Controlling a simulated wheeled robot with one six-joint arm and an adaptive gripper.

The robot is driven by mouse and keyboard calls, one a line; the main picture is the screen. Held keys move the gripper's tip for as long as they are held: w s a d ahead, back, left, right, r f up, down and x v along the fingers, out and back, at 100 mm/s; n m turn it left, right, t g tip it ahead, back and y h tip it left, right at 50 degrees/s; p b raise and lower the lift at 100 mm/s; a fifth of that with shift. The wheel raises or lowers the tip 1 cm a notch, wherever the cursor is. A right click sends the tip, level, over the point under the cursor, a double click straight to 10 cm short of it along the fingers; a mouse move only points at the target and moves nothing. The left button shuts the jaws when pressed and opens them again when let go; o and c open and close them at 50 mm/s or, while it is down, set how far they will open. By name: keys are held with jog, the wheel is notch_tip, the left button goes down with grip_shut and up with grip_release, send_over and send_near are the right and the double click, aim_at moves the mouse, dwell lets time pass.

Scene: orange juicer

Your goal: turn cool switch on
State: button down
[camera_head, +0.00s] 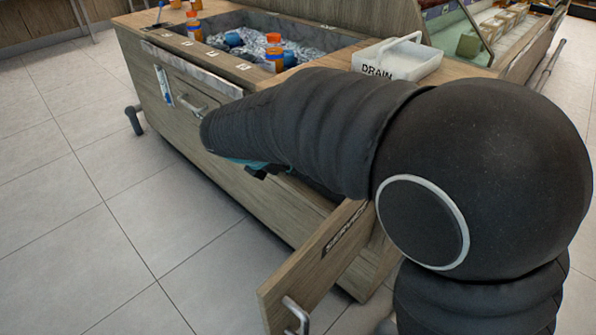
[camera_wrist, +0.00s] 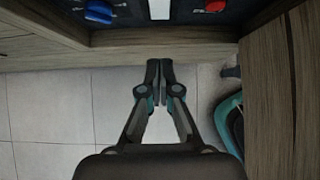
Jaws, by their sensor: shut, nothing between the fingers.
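In the wrist view, my gripper (camera_wrist: 159,72) has its two fingers together with nothing between them. A blue switch (camera_wrist: 98,11) is at the top left, on a dark panel. A red switch (camera_wrist: 214,6) is on the same panel at the top right. The fingertips are below and between the two switches in the picture, apart from both. No cool label can be read. In the head view, my arm covers the switches and most of my gripper.
The counter's service door (camera_head: 315,265) stands open in front. An ice bin (camera_head: 300,53) with orange-capped bottles and a white drain tray (camera_head: 403,60) are on top. A door handle (camera_head: 192,106) sticks out at the left. The tiled floor (camera_head: 95,230) at left is clear.

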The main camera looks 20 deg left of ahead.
jog(key=shift+s+a+r, duration=0.2)
jog(key=shift+s+r, duration=0.2)
jog(key=shift+r, duration=0.1)
jog(key=shift+s+f+g+p, duration=0.15)
jog(key=shift+f+g+p, duration=0.15)
jog(key=shift+f+p, duration=0.35)
jog(key=shift+f, duration=0.1)
